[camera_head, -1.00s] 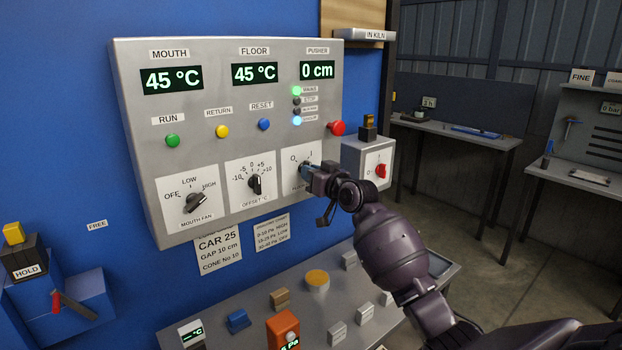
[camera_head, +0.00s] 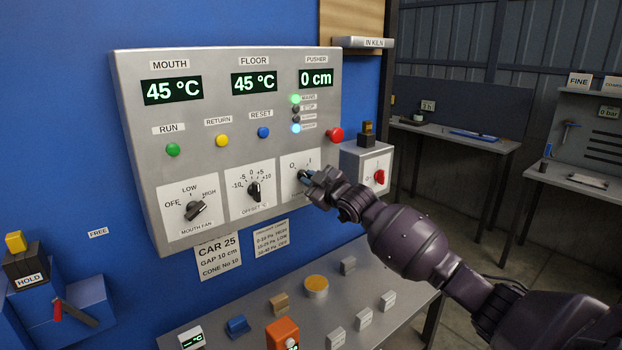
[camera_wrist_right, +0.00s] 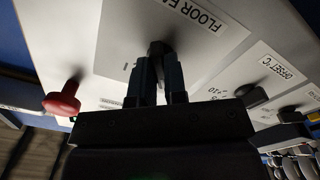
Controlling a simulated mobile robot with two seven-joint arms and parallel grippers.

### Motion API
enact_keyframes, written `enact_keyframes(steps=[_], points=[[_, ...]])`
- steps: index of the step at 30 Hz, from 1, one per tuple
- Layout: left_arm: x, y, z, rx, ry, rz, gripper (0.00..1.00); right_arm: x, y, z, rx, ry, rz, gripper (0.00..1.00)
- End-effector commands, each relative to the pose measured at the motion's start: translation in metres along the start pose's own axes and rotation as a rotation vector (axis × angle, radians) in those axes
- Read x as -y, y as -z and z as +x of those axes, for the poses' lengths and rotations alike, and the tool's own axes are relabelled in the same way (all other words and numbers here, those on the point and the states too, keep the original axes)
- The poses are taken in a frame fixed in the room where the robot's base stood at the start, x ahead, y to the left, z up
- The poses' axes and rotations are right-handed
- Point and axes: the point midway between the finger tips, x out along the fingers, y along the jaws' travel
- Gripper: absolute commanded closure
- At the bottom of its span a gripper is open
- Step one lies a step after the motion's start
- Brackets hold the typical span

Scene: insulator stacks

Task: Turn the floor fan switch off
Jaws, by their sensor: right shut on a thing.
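The floor fan switch is a black knob (camera_wrist_right: 158,48) on a white plate (camera_head: 294,163) marked 0 and I, at the lower right of the grey control panel (camera_head: 225,122). In the wrist view, the plate's label reads "FLOOR FA", with the rest hidden. My right gripper (camera_head: 307,177) is at this plate and covers most of the knob in the head view. In the wrist view, the two dark fingers (camera_wrist_right: 160,78) are closed on the knob's sides. The knob's exact pointing is hidden. My left gripper is out of view.
The mouth fan knob (camera_head: 195,209) and offset knob (camera_head: 254,191) sit left of the switch. A red push button (camera_head: 335,135) is just above right. A side box with a red switch (camera_head: 379,177) stands close right. A shelf with several small blocks (camera_head: 361,317) lies below.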

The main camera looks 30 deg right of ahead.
Motion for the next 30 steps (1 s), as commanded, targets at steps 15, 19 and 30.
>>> enact_keyframes(steps=[15, 19, 30], points=[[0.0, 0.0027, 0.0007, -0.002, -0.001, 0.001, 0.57, 0.0002, -0.0002, 0.0, 0.001, 0.0, -0.064, 1.0], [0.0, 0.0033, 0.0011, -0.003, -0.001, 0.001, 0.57, 0.0002, -0.0001, 0.0, 0.001, 0.0, -0.063, 1.0], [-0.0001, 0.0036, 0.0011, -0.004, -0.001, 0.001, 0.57, 0.0001, 0.0001, 0.0, 0.0, 0.0, -0.061, 0.62]])
